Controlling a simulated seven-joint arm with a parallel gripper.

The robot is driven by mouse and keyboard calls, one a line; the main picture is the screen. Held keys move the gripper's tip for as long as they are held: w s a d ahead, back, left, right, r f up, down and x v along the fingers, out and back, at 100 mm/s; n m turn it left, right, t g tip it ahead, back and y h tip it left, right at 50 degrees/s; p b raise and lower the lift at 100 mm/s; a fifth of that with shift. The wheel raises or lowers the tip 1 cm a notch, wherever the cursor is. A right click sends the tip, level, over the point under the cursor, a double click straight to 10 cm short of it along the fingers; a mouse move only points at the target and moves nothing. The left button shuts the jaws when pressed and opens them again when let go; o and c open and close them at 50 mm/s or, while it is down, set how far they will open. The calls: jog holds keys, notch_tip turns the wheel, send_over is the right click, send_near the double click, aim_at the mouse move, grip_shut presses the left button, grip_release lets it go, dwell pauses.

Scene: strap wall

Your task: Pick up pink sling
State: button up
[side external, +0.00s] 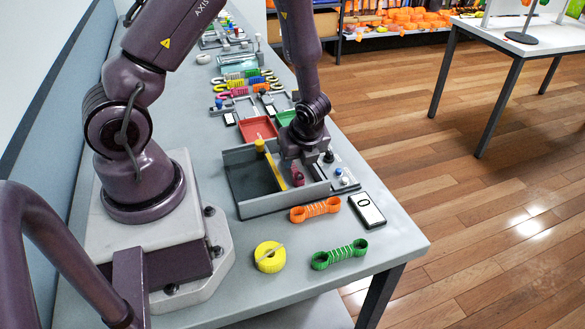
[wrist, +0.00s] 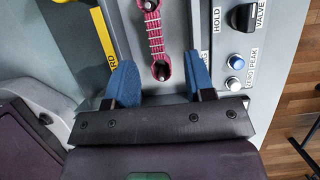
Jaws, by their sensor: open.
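The pink sling (wrist: 155,35) lies lengthwise in the wrist view, with its near looped end at the middle. It shows as a small pink patch (side external: 298,178) under my gripper in the side view, mostly hidden there. It lies in the narrow right compartment of a grey tray (side external: 275,203), beside a yellow divider (side external: 271,165). My gripper (wrist: 159,80) is open, its blue fingers apart to the left and right of the sling's near end. Neither finger appears to touch it. My gripper (side external: 296,170) is low over the tray in the side view.
A panel with a black knob (wrist: 244,17) and small buttons (wrist: 235,62) stands right of the tray. An orange sling (side external: 315,209), a green sling (side external: 339,254), a yellow tape roll (side external: 269,257) and a black-and-white device (side external: 367,210) lie in front. More trays and slings fill the bench behind.

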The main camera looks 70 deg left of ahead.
aim_at(294, 168)
jog(key=shift+s+x, duration=0.2)
jog(key=shift+x, duration=2.1)
jog(key=shift+d, duration=0.1)
grip_shut()
